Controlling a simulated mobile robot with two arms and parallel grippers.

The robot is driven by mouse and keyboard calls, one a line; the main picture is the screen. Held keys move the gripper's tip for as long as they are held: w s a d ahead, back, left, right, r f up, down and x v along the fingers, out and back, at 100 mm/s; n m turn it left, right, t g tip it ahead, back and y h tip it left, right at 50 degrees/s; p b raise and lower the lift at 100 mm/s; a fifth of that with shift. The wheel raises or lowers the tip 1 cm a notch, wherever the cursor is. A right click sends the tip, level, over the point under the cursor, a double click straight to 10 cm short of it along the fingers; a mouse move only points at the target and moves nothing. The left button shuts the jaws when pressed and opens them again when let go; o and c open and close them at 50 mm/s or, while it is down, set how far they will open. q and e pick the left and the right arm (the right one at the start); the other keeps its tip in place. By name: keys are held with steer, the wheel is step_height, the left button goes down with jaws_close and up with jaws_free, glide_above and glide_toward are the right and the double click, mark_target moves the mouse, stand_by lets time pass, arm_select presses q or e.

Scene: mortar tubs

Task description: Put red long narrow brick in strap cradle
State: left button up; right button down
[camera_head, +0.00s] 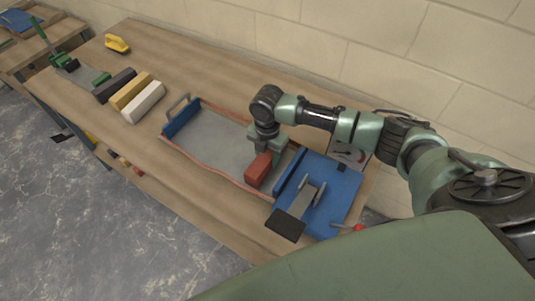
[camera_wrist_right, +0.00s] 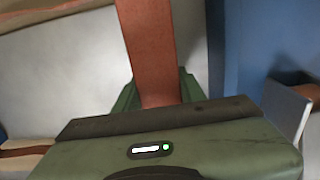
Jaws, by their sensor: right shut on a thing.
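The red long narrow brick (camera_head: 258,168) is held in my right gripper (camera_head: 265,152), whose jaws are shut on it. In the right wrist view the brick (camera_wrist_right: 148,50) extends up from between the green fingers (camera_wrist_right: 155,95). The strap cradle (camera_head: 215,138) is a grey bed with red straps along its long sides and a blue end with a handle. The brick is over the right part of this bed, near the front strap; I cannot tell if it touches the bed. My left gripper is not in view.
A blue device (camera_head: 335,190) with a grey lever stands just right of the cradle, close to the gripper. Black, yellow and white blocks (camera_head: 143,102) lie left of it. A yellow tool (camera_head: 116,43) and a green-handled tool (camera_head: 68,63) lie farther left. A wall runs behind.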

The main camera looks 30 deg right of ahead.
steer(key=shift+f, duration=0.35)
steer(key=shift+f+b, duration=0.35)
steer(key=shift+f, duration=0.15)
steer(key=c, duration=0.8)
jaws_free()
steer(key=shift+o, duration=0.2)
steer(key=shift+s+f, duration=0.1)
step_height(320, 180, up, 8)
steer(key=shift+r+b, duration=0.1)
steer(key=shift+b, duration=0.5)
steer(key=shift+a, duration=0.1)
